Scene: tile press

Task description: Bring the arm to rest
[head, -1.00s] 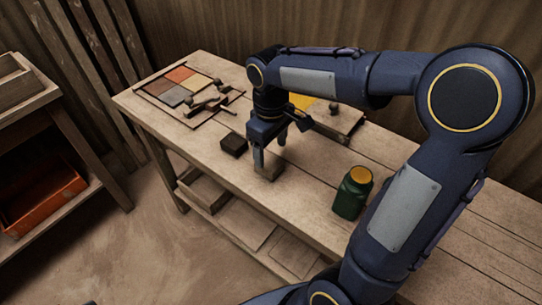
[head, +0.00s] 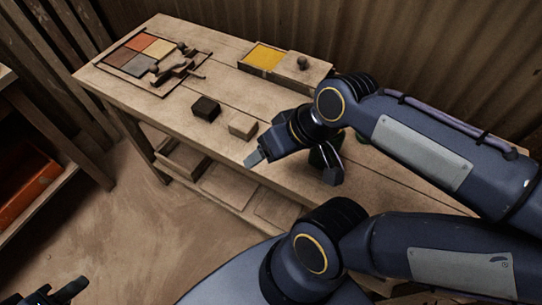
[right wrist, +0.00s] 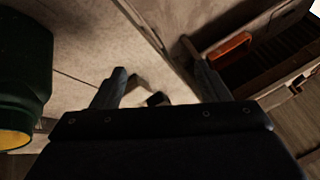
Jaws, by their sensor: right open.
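My right gripper (head: 293,167) is open and empty above the front edge of the workbench (head: 225,95). Its two spread fingers also show in the right wrist view (right wrist: 160,84). A pale block (head: 243,125) stands on the bench, apart from the fingers and to their upper left. A dark block (head: 206,108) sits to its left. A green jar (head: 322,155) is mostly hidden behind my right gripper; it is large at the left of the right wrist view (right wrist: 22,65). My left gripper (head: 62,290) shows only in part at the bottom left corner, its opening unclear.
A board with coloured tiles (head: 150,60) and a dark tool lies at the far left of the bench. A wooden box with a yellow compartment (head: 265,57) and a knobbed lid (head: 303,68) is at the back. An orange bin (head: 25,185) stands on the left shelf.

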